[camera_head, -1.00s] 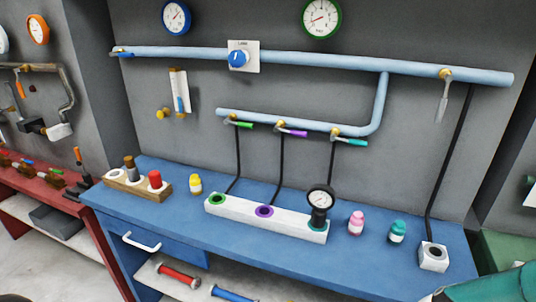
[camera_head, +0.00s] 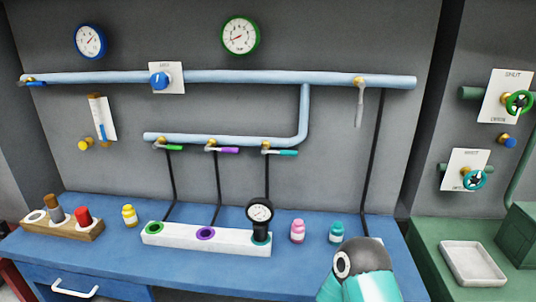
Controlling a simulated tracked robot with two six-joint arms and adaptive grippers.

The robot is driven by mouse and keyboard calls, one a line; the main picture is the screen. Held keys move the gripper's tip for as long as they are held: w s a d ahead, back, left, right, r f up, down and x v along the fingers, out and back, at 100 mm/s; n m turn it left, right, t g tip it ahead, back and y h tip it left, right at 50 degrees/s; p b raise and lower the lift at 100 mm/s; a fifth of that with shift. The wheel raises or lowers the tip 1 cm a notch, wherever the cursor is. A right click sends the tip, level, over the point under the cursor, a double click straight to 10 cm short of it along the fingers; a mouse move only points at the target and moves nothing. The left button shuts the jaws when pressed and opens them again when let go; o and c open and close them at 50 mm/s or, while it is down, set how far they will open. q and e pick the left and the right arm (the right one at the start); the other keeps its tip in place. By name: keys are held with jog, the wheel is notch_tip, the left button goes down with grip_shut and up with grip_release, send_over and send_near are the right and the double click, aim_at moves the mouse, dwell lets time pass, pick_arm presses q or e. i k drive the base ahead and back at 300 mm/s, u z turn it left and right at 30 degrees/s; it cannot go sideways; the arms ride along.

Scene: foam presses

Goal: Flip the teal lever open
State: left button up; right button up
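The teal lever (camera_head: 285,152) is on a small brass valve at the right part of the lower blue pipe (camera_head: 205,139). It points right, almost level, along the pipe. A black hose runs down from this valve to the white block (camera_head: 180,235) on the blue bench. A part of my arm, teal and grey, shows at the bottom right in front of the bench. Neither of my grippers is in view, and nothing touches the lever.
Green (camera_head: 174,148) and purple (camera_head: 228,150) levers sit left of the teal one. A black gauge (camera_head: 260,213) stands on the block. Pink (camera_head: 298,231) and teal (camera_head: 336,232) bottles stand right of it. A green bench (camera_head: 425,250) is at the right.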

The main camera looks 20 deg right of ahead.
aim_at(282, 153)
jog(key=u, duration=0.6)
jog(key=k, duration=1.15)
jog(key=z, duration=0.55)
jog(key=i, duration=1.05)
jog(key=z, duration=0.05)
